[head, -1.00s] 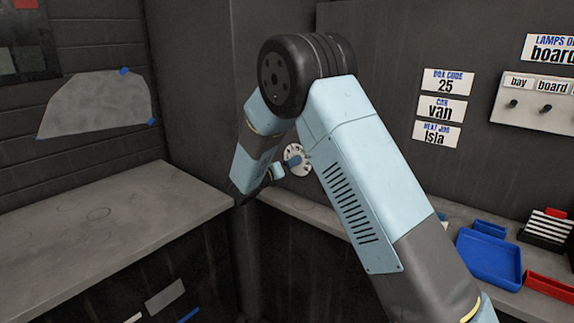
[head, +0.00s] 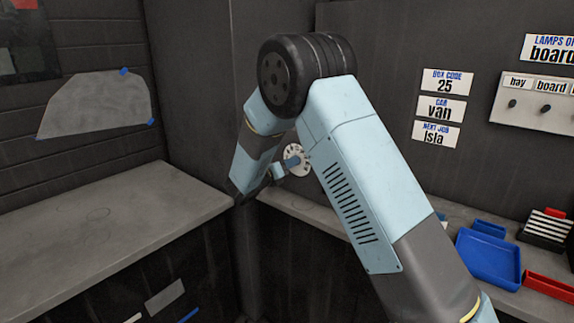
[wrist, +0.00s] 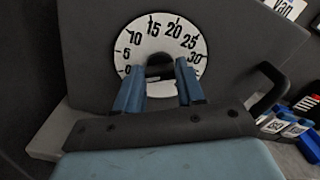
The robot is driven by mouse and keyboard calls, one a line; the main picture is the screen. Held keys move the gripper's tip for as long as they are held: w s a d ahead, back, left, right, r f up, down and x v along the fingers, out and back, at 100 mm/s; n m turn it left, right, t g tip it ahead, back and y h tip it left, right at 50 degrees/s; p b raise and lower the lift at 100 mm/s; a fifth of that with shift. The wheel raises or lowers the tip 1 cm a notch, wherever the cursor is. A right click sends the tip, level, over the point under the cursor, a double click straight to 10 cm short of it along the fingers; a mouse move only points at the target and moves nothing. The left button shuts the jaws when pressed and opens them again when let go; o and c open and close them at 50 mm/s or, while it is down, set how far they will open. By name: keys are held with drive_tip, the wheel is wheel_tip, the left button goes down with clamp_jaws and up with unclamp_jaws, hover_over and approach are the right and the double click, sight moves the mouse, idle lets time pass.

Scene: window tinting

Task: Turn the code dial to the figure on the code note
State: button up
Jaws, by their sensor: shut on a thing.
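The code dial is a white round plate (wrist: 133,48) with black figures from 0 to 30 in fives around its upper edge. It also shows in the head view (head: 299,150), on the wall behind my arm. My gripper (wrist: 160,72) has its two blue fingers on either side of the dark knob (wrist: 160,60) at the dial's middle and is shut on it. The knob's pointer is hard to make out, so I cannot tell which figure it marks. The code note (head: 446,82) on the back wall reads "BOX CODE 25".
Notes reading "van" (head: 440,109) and "Isla" (head: 435,134) hang below the code note. A switch panel (head: 540,103) is at the right. A blue tray (head: 488,258) sits on the right bench. The left bench (head: 95,225) is mostly clear.

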drive_tip(key=shift+a+m, duration=0.1)
drive_tip(key=shift+m, duration=0.2)
drive_tip(key=m, duration=1.9)
drive_tip(key=f+m, duration=0.1)
drive_tip(key=m, duration=0.9)
drive_tip(key=shift+s+d, duration=0.3)
drive_tip(key=shift+f, duration=0.1)
drive_tip(key=o, duration=1)
drive_tip(key=shift+w, duration=0.1)
drive_tip(key=shift+o, duration=0.2)
